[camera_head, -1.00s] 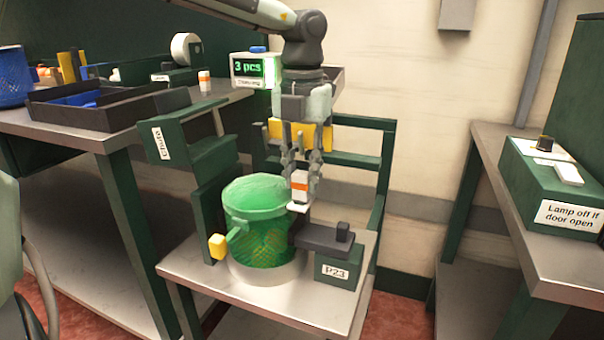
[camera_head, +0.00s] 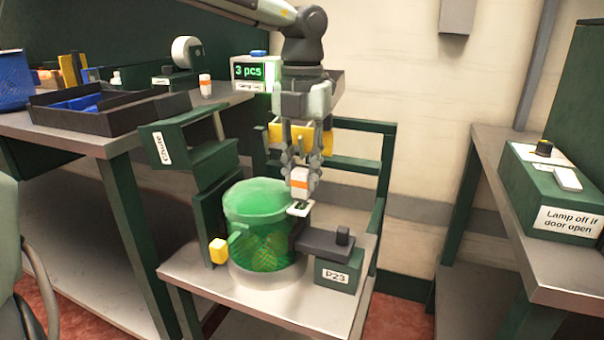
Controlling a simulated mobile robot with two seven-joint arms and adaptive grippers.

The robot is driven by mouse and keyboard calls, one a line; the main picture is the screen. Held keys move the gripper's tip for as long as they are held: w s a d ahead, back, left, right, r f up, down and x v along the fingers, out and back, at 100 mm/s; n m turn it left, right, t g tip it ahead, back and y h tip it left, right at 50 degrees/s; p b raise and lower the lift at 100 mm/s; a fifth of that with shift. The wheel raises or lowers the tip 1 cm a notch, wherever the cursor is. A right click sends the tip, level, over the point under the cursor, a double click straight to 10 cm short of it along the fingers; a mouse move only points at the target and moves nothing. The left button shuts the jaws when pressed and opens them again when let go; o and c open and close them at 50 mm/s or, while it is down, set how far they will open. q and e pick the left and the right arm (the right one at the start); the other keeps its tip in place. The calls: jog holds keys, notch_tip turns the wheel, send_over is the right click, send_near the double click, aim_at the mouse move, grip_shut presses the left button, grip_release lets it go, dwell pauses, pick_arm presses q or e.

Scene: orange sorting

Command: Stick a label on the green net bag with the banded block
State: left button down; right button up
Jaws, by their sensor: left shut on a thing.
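The green net bag (camera_head: 262,232) stands open in a pale round base on the small grey stand. My left gripper (camera_head: 301,178) points down at the bag's right rim. It is shut on the banded block (camera_head: 300,184), white with an orange band. A small white label-like piece (camera_head: 298,208) is just under the block, at the bag's upper right edge. I cannot tell whether it touches the bag. A second white block with an orange band (camera_head: 206,85) stands on the left bench. My right gripper is not in view.
A dark clamp-like part (camera_head: 325,241) on a green box marked P23 (camera_head: 338,274) is close right of the bag. A green chute (camera_head: 190,145) rises at left. A counter reading "3 pcs" (camera_head: 250,72) stands behind. A black tray (camera_head: 105,112) is on the left bench.

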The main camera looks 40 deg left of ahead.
pick_arm(q)
jog(key=shift+r+p, duration=1.5)
jog(key=shift+r, duration=1.3)
